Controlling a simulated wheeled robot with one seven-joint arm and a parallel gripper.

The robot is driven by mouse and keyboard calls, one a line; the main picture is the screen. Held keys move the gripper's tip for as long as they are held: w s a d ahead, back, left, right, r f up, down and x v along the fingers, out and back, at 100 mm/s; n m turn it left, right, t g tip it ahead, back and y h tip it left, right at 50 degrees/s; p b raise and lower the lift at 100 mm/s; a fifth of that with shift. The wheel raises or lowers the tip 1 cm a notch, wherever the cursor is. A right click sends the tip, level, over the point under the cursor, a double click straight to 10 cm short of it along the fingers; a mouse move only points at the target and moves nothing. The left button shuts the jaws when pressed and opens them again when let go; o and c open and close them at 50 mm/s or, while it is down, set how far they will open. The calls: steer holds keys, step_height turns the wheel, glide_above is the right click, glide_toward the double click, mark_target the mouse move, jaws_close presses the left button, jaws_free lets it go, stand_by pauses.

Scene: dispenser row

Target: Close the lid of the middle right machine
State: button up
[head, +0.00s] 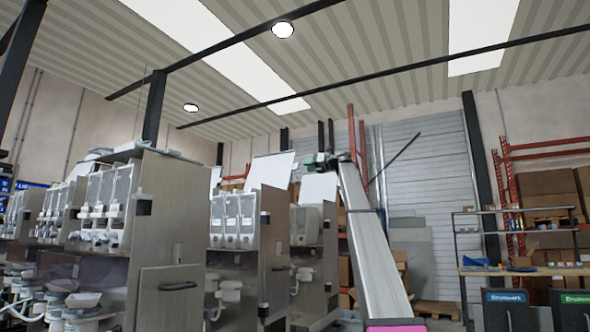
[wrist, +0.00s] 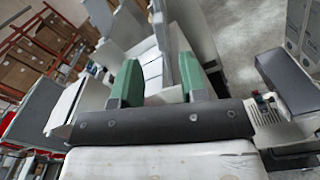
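A row of steel dispenser machines with white canisters stands at left and centre in the head view. The machine at centre (head: 262,232) has a pale raised lid (head: 272,169) above its canisters. Another machine (head: 312,250) just right of it has a white raised panel (head: 319,188). I cannot tell for sure which one is the middle right machine. My gripper (head: 316,159) is high, close to these panels. In the wrist view my gripper (wrist: 160,80) has its green fingers apart, with nothing held. Pale panels and white canisters show beyond the fingers; contact cannot be told.
The nearest machine (head: 165,230) stands at left with a handled door panel. A workbench (head: 525,270) and orange racks (head: 550,150) with boxes are at right. In the wrist view, bare floor (wrist: 245,30) shows at upper right and box shelves (wrist: 35,55) at left.

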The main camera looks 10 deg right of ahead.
mark_target(295, 167)
steer(key=x, duration=0.7)
steer(key=shift+w+a, duration=0.25)
jaws_close()
